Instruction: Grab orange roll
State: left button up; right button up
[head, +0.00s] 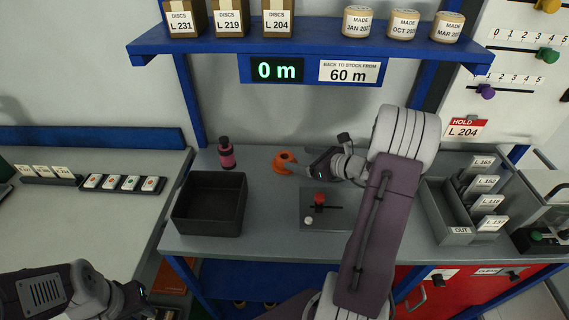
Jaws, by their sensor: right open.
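The orange roll (284,163) lies on the grey bench top toward the back, right of a pink bottle. It shows as a curved orange shape, and its fine detail is too small to tell. My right gripper (318,162) is open just right of the orange roll, with a small gap between them. Its jaws look empty. My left gripper (138,297) is low at the lower left, in front of the bench and far from the roll. Its jaws are too dark and small to read.
A black open bin (208,204) and the pink bottle (226,152) stand left of the roll. A control plate with a red knob (320,198) lies in front of my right gripper. A card tray (447,236) stands at right. A blue shelf (330,46) with boxes overhangs the back.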

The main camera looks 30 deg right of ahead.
aim_at(282, 156)
jog(key=x, duration=0.2)
jog(key=shift+w+f, duration=0.15)
jog(key=shift+w, duration=0.15)
jog(key=x, duration=0.5)
jog(key=shift+s+a+f, duration=0.1)
jog(key=shift+a, duration=0.25)
jog(key=shift+s, duration=0.1)
jog(key=c, duration=1.6)
